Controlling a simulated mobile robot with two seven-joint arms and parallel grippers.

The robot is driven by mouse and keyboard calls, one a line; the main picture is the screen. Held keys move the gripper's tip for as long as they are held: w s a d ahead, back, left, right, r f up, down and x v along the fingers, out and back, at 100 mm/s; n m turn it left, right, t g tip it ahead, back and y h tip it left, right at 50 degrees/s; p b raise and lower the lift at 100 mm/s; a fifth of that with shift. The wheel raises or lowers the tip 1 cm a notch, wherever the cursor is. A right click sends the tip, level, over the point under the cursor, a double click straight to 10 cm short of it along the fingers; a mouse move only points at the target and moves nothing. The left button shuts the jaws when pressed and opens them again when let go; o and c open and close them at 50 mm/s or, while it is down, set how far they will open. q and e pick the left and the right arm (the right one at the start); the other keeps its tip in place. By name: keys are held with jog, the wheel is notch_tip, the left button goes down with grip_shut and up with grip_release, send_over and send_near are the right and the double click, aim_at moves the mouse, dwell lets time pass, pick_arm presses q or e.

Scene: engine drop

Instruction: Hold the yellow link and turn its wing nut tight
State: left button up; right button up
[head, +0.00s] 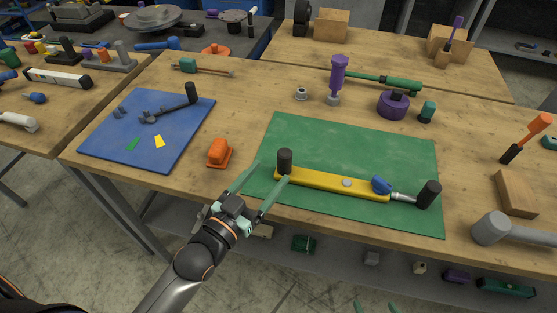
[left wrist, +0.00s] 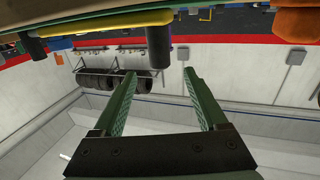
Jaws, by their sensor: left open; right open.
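The yellow link (head: 325,182) lies across the green mat (head: 330,140); a strip of it also shows in the left wrist view (left wrist: 110,20). The blue wing nut (head: 381,184) sits near its right end, beside a silver threaded rod. Black posts stand at the left end (head: 285,160) and right end (head: 429,194). My left gripper (head: 271,170) is open and empty at the mat's left front edge, its fingers spread near the left post. My right gripper (head: 375,306) shows only as two fingertips at the bottom edge, apart, in front of the table.
An orange block (head: 219,152) stands left of the mat. A blue mat (head: 150,128) with small parts lies further left. A purple-handled tool (head: 338,75), a purple knob (head: 393,104) and a green tool (head: 385,81) are behind. A grey mallet (head: 495,230) lies at the right.

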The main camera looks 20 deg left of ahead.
aim_at(281, 160)
pick_arm(q)
jog(key=shift+x, duration=3.05)
grip_shut()
jog(key=shift+c, duration=1.6)
grip_release()
grip_shut()
